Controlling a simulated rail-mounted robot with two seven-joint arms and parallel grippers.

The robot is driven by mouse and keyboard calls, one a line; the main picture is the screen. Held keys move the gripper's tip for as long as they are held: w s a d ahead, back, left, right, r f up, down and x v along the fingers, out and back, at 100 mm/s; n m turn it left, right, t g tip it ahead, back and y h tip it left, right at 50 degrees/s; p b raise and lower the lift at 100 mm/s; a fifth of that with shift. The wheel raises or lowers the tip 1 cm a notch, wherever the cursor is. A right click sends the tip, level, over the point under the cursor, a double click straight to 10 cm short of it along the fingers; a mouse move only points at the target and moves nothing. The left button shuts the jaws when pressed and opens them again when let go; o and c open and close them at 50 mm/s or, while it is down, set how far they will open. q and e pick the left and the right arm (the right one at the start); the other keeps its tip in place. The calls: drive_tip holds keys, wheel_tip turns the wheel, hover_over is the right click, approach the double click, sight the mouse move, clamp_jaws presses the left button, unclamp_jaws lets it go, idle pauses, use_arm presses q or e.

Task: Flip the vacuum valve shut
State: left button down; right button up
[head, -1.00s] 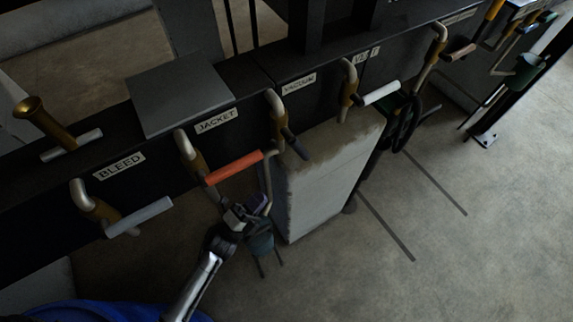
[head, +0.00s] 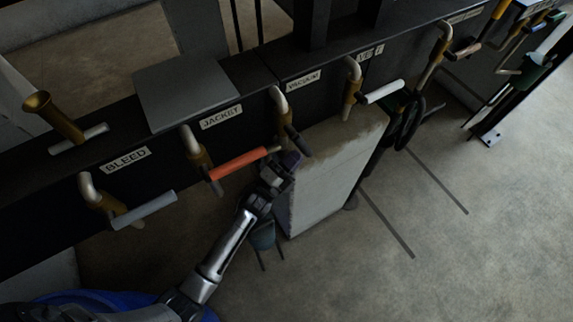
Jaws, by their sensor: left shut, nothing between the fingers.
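The vacuum valve (head: 280,103) is a curved brass pipe on the dark panel, below its VACUUM label (head: 303,77). Its short dark handle (head: 297,139) slants down and to the right, with its lower end just above my gripper. My left gripper (head: 289,160) is shut and empty, just below that handle and in front of the pale block. I cannot tell whether it touches the handle. My left arm comes up from the lower left. My right gripper is not in view.
The JACKET valve's orange handle (head: 238,164) is close left of my gripper. The BLEED valve's grey handle (head: 144,210) is further left, and a white handle (head: 384,92) is to the right. A pale block (head: 325,185) stands below the vacuum valve. Floor at right is mostly clear.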

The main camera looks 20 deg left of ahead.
use_arm(q)
drive_tip(key=shift+w+d+r, duration=0.1)
drive_tip(key=shift+w+d, duration=0.05)
drive_tip(key=shift+w, duration=0.1)
drive_tip(key=shift+w+d, duration=0.3)
drive_tip(key=shift+w, duration=0.2)
drive_tip(key=b+v, duration=0.1)
drive_tip(key=v, duration=1.2)
drive_tip(key=shift+s, duration=0.4)
drive_tip(key=shift+a, duration=0.15)
